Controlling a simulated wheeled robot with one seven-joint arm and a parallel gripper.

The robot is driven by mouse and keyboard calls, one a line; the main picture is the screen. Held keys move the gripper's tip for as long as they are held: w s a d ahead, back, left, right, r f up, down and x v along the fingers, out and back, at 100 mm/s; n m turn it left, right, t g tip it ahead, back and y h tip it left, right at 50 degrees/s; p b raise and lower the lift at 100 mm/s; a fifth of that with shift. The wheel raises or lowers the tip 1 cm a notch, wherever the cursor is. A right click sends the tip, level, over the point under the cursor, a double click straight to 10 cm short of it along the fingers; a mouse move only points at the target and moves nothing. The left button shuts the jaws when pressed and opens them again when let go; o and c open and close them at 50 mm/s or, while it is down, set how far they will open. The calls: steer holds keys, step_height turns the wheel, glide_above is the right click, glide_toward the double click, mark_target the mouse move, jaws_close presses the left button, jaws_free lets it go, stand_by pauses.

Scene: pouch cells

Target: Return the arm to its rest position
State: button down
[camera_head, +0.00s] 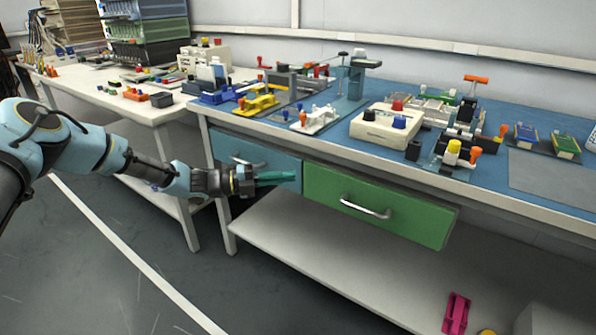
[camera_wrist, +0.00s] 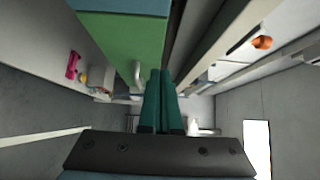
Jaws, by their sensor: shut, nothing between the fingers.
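My arm stretches in from the left in the head view, and my gripper (camera_head: 292,176) has teal fingers. The fingers are shut together with nothing between them. In the head view they overlap the front of the blue drawer (camera_head: 235,152), near its right end by the green drawer (camera_head: 375,205). In the wrist view the gripper (camera_wrist: 161,75) points away along the bench front, with the green drawer (camera_wrist: 125,40) beside it. Whether the fingers touch a drawer front cannot be told.
The blue-topped bench (camera_head: 300,133) carries several clamps and fixtures, a beige box (camera_head: 385,130) with buttons, and two pouch cells at the right. A lower shelf (camera_head: 320,255) holds a magenta part (camera_head: 455,314). Open floor (camera_head: 90,270) lies below my arm.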

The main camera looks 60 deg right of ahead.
steer(key=w+a+r+m+t+y, duration=0.2)
steer(key=w+a+m+t+y, duration=0.4)
steer(key=a, duration=1)
steer(key=w+a+r+m+t+y, duration=0.15)
steer(key=w+a+m, duration=0.25)
steer(key=a+m, duration=0.9)
steer(key=w+a+r+m+t+y, duration=0.1)
steer(key=w+a+m+t+y, duration=0.3)
steer(key=a, duration=1.6)
steer(key=s+a+r+m+t+y, duration=0.1)
steer(key=a+r+m, duration=0.15)
steer(key=a, duration=0.35)
steer(key=s+a+r+m+t, duration=0.1)
steer(key=a+r+m+t, duration=0.15)
steer(key=a, duration=0.35)
step_height(320, 180, up, 14)
steer(key=p, duration=1.4)
steer(key=shift+w+r+g+p, duration=0.2)
steer(key=shift+g+p, duration=0.1)
steer(key=shift+p, duration=0.1)
